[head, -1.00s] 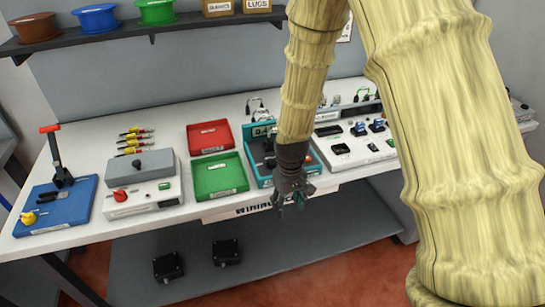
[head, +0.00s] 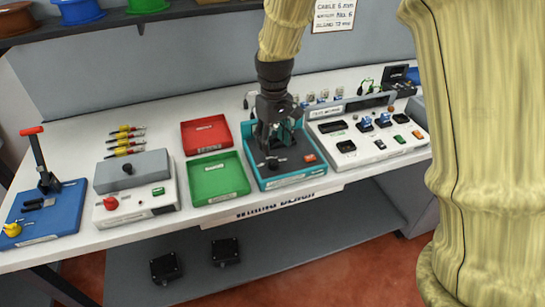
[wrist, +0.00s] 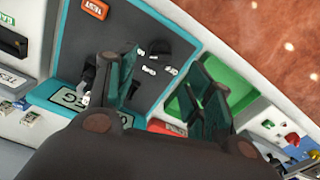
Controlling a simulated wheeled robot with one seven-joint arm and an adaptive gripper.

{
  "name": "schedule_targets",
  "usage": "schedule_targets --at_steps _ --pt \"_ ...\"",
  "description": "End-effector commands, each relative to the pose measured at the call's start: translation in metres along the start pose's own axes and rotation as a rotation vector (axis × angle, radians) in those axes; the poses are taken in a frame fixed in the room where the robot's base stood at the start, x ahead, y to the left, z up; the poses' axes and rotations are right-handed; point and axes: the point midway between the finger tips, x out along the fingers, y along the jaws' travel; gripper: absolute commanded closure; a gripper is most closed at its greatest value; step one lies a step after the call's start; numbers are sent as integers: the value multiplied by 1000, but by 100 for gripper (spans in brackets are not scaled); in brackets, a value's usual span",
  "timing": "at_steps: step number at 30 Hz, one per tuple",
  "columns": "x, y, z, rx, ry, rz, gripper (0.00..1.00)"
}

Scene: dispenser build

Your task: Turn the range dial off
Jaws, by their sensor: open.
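The teal-framed tester (head: 284,183) sits on the bench with a dark face; it also fills much of the wrist view (wrist: 107,32). Its range dial appears as a small black knob (head: 272,163) on the face. In the wrist view the dial (wrist: 176,47) is dark on dark, with small white labels beside it; I cannot read its setting. My gripper (head: 268,142) points down above the tester and covers part of it. In the wrist view the green-padded fingers of my gripper (wrist: 163,88) are apart with nothing between them, and the dial shows beyond them.
A green tray (head: 218,196) and a red tray (head: 206,152) stand left of the tester. A white panel with switches (head: 376,152) is close on its right. A grey box with a red knob (head: 110,203) and a blue lever base (head: 45,228) stand farther left.

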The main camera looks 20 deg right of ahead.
Motion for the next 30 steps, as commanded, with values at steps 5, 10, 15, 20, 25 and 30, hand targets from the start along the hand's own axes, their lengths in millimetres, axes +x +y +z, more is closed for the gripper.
schedule_targets --at_steps 5,10,15,20,25,30 --pt "26 0 1 1 -2 -1 48" --pt "48 0 0 -1 -1 0 48" --pt "64 -1 -1 -2 0 1 48" --pt "72 -2 -1 -3 0 0 48" --pt "74 -2 -2 -3 1 1 48" --pt "74 -2 -2 -3 1 1 50"
